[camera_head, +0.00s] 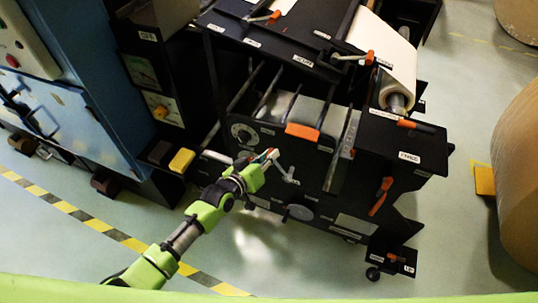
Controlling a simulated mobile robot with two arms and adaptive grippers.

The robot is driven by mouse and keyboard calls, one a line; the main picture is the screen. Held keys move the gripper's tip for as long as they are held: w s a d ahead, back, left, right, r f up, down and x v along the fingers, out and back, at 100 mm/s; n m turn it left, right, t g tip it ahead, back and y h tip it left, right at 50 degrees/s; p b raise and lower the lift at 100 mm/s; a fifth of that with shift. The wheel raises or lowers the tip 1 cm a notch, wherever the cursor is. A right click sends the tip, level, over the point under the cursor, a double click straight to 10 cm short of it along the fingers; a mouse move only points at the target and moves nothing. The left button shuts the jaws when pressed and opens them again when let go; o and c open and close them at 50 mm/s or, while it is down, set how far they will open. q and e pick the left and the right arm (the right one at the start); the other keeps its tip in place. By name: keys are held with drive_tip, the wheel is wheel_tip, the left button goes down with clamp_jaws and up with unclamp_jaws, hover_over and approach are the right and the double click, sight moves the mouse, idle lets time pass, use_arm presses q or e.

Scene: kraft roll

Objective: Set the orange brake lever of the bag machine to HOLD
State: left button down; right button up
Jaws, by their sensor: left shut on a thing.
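The bag machine (345,130) is a dark frame with pale rollers and several orange-tipped controls. My left gripper (271,158) is at the machine's front panel, shut on a small handle. A grey metal lever arm (286,174) shows just right of the fingers, with a bit of orange-red at the fingertips. The fingers hide most of the grip, and the panel lettering is too small to read, so I cannot tell its setting. A separate orange lever (380,196) sits tilted on the right side of the front. My right gripper is not in view.
A white paper roll (395,85) is mounted at the machine's upper right. A blue cabinet (75,90) stands at left, with a yellow block (182,160) near it. Large brown rolls (518,180) stand at right. The floor in front is clear, with a striped line (100,225).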

use_arm(q)
drive_tip(key=shift+s+a+f, duration=0.1)
drive_tip(key=shift+a+f, duration=0.05)
drive_tip(key=shift+f, duration=0.1)
drive_tip(key=c, duration=2.2)
unclamp_jaws()
drive_tip(key=shift+o, duration=1.1)
drive_tip(key=shift+r, duration=0.1)
drive_tip(key=shift+r, duration=0.1)
drive_tip(key=v, duration=1.2)
drive_tip(key=shift+a+f, duration=0.1)
drive_tip(key=shift+f, duration=0.1)
